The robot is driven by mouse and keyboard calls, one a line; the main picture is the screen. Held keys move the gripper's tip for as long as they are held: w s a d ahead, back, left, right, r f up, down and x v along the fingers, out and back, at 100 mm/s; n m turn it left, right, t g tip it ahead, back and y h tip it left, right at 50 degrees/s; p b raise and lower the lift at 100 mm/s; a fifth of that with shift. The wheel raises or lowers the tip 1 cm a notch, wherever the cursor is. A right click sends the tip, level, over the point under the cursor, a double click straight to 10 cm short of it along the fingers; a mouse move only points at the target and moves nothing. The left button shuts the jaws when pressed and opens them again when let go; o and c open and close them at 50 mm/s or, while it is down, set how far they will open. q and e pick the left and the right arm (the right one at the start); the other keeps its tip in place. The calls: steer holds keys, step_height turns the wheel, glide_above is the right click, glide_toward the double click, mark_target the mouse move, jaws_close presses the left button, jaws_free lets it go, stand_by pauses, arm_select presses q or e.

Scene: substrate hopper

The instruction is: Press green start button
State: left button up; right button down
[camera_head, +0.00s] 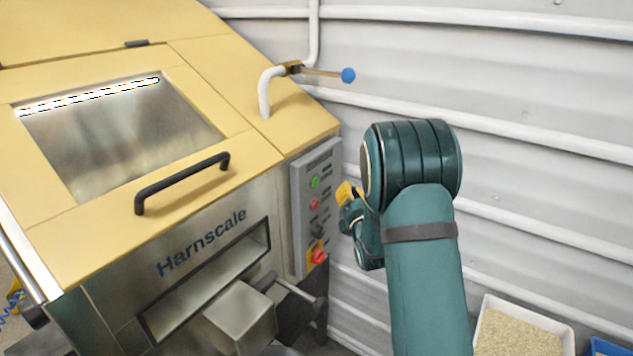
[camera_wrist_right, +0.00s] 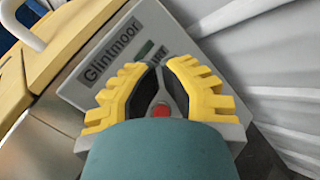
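The green start button (camera_head: 315,181) is the top button on the grey control panel (camera_head: 299,209) at the hopper's right front edge. My right gripper (camera_head: 347,192) is just right of the panel in the head view, partly hidden by my wrist. Only a bit of yellow finger shows there. In the right wrist view, its yellow fingers (camera_wrist_right: 156,66) converge, with their dark tips together and nothing seen held. A red round spot (camera_wrist_right: 160,110) shows between the fingers. The green button cannot be made out there. My left gripper is not in view.
A blue-tipped lever (camera_head: 347,75) sticks out above. A black handle (camera_head: 182,182) crosses the yellow lid. A tray of grains (camera_head: 483,329) stands lower right.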

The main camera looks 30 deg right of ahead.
mark_target(316, 181)
steer(key=shift+w+a, duration=0.35)
steer(key=shift+w, duration=0.45)
steer(key=shift+w+a, duration=0.4)
steer(key=shift+w, duration=0.45)
steer(key=shift+w+a, duration=0.35)
steer(key=shift+w, duration=0.45)
steer(key=shift+w, duration=0.1)
steer(key=shift+w+a+b, duration=0.15)
steer(key=shift+w+b, duration=0.1)
steer(key=shift+b, duration=0.05)
